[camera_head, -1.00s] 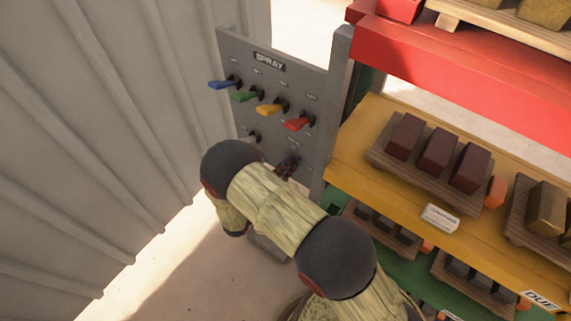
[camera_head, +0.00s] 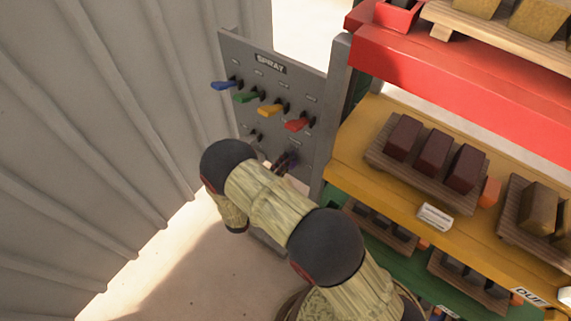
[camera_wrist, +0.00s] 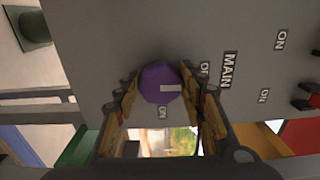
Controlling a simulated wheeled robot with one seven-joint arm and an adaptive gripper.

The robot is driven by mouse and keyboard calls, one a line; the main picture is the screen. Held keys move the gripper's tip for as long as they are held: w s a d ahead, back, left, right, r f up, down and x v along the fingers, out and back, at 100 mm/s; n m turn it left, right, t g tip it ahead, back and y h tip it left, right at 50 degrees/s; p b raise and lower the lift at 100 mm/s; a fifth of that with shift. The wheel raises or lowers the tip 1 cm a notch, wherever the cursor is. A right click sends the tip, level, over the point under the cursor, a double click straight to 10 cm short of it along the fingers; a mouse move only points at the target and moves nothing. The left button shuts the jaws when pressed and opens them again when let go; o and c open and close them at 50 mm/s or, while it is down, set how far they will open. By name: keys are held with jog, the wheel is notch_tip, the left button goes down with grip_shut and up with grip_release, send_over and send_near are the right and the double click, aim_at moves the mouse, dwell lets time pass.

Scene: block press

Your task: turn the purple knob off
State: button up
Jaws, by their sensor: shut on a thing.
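The purple knob (camera_wrist: 158,80) is on the grey panel, between the two fingers of my gripper (camera_wrist: 160,92) in the wrist view. A pale marker bar shows on its face and lies sideways in that picture. My gripper is shut on the knob. In the head view the knob (camera_head: 291,158) is a small dark purple patch, mostly hidden behind my gripper and arm. The grey SPRAY panel (camera_head: 303,85) stands upright there.
Blue (camera_head: 224,86), green (camera_head: 246,96), yellow (camera_head: 271,111) and red (camera_head: 298,125) levers stick out of the panel above the knob. A shelf rack with a yellow shelf (camera_head: 345,150) and dark red blocks (camera_head: 431,150) stands close on the right. A corrugated wall (camera_head: 110,120) is on the left.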

jog(key=shift+a, duration=0.1)
dwell(0.3)
jog(key=o, duration=1.1)
jog(key=v, duration=1.2)
